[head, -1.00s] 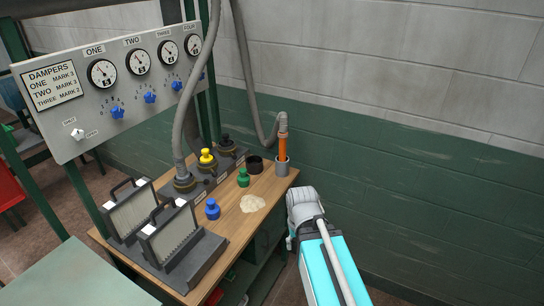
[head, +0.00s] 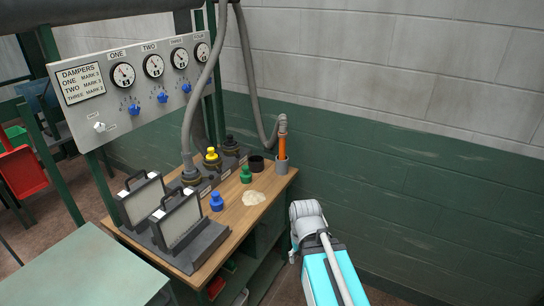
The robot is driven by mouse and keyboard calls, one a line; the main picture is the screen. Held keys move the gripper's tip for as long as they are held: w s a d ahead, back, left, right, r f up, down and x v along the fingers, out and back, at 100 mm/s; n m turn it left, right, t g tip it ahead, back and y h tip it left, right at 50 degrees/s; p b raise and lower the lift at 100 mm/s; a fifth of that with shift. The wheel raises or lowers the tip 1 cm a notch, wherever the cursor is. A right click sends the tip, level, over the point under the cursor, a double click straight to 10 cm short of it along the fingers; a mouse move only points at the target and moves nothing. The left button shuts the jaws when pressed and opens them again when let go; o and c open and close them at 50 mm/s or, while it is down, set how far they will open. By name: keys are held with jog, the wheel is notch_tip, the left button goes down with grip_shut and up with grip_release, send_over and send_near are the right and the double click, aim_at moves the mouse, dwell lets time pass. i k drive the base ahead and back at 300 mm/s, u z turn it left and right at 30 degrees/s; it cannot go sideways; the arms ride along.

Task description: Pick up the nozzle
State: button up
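The nozzle (head: 282,146) appears to be the orange tube at the end of a grey hose (head: 248,80). It stands upright with its lower end in a grey cylindrical holder (head: 282,167) at the far right corner of the wooden bench (head: 232,228). The hose bends over its top and runs up to the left. My arm shows at the lower right, beside the bench and apart from the nozzle. I cannot make out my gripper or its fingers.
Blue (head: 216,201) and green knobbed caps (head: 246,173), a pale spill (head: 254,198) and a black ring (head: 256,163) are on the bench. Two framed filters (head: 180,227) stand at its near left. A gauge panel (head: 130,88) rises behind. The wall (head: 420,190) closes the right.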

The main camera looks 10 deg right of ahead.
aim_at(282, 136)
jog(key=k, duration=0.4)
jog(key=z, duration=0.2)
jog(key=i, duration=0.95)
jog(key=u, duration=1.6)
